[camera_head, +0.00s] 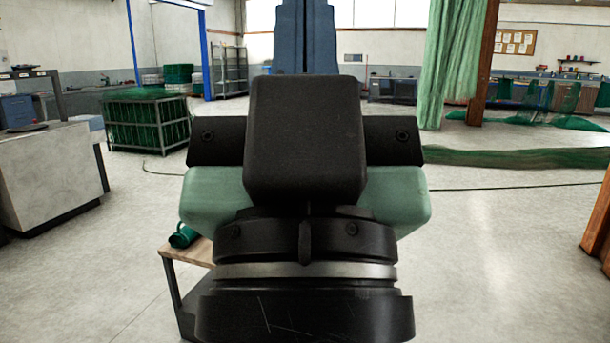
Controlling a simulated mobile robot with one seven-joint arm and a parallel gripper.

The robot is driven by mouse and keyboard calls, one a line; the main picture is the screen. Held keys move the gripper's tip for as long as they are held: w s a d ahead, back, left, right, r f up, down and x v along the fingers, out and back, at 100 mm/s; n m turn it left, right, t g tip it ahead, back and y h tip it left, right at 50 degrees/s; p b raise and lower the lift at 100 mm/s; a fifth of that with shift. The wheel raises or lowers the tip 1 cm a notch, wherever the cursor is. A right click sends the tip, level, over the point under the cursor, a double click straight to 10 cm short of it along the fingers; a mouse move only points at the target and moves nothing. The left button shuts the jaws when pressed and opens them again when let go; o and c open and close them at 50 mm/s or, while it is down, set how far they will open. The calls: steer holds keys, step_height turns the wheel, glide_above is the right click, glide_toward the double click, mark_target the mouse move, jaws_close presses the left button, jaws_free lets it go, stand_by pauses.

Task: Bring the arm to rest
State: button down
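My arm (305,140) fills the middle of the view, with black and green links rising from a round black joint at the bottom. A blue upright shape stands above and behind the black block at the top middle; I cannot tell whether it is part of my arm. My gripper is not to be made out in this view. No object can be seen held.
A low wooden table (188,251) with a green roll (184,237) is partly hidden behind my arm. A grey counter (48,178) stands left, a netted crate (147,124) behind it. Green netting (520,158) lies back right. A cable crosses the floor. The right foreground floor is mostly clear.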

step_height(320, 180, up, 27)
steer(key=p, duration=2.4)
steer(key=shift+f, duration=0.15)
